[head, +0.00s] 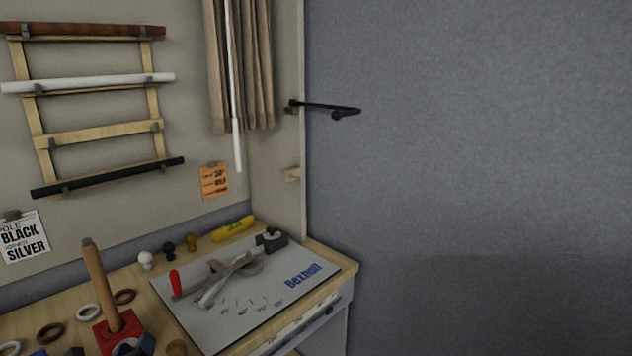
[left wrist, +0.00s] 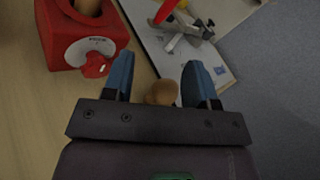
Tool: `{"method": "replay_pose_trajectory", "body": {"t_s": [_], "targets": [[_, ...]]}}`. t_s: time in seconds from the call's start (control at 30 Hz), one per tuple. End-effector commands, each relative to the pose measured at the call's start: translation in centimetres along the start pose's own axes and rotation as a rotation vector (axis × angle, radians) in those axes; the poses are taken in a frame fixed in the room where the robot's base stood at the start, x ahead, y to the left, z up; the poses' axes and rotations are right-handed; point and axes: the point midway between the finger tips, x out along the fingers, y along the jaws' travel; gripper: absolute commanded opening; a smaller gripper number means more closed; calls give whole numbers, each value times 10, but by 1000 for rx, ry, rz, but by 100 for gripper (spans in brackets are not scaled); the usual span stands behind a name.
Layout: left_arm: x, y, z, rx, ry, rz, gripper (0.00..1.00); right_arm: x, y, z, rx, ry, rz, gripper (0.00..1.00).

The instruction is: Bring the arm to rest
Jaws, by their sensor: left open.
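My left gripper (head: 112,349) shows at the bottom edge of the head view, its blue fingers partly cut off. In the left wrist view my left gripper (left wrist: 159,68) is open, with its two blue fingers apart. A round wooden knob (left wrist: 162,92) shows between the fingers in that view; I cannot tell whether it touches them. My right gripper is not in view.
A red block (head: 103,337) with an upright wooden rod stands beside the gripper; it also shows in the left wrist view (left wrist: 60,40). A grey mat (head: 215,325) bears a clamp-like tool (head: 225,277). Rings (head: 88,312) and small knobs (head: 146,260) lie nearby.

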Motion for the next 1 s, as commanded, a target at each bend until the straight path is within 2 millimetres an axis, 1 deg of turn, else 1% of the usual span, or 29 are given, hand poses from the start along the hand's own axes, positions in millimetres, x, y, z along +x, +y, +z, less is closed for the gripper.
{"method": "replay_pose_trajectory", "body": {"t_s": [0.17,0.2,0.27,0.3,0.37,0.4,0.47,0.53,0.6,0.67,0.7,0.8,0.9,1.0], "targets": [[-4,-12,-6,-467,53,2,52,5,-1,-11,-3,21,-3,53],[-8,-15,-11,-589,71,9,52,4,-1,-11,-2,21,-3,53],[-15,-18,-18,-777,100,26,52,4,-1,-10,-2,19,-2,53],[-21,-20,-25,-907,121,42,52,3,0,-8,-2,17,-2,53],[-32,-22,-36,-1104,152,74,52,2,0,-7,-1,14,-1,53],[-39,-24,-43,-1238,172,99,52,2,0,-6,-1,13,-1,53],[-54,-26,-56,-1441,201,146,52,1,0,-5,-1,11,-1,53],[-74,-28,-72,-1683,230,215,52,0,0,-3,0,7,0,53],[-99,-30,-89,-1925,249,303,52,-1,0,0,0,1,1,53],[-122,-31,-104,-2114,256,384,52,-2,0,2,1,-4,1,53],[-138,-31,-112,-2224,254,438,52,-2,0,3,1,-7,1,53],[-173,-30,-130,-2388,238,547,52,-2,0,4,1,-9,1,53],[-202,-24,-144,-2446,207,623,52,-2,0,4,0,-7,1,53],[-224,-16,-154,-2455,173,676,52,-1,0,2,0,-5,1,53]]}}
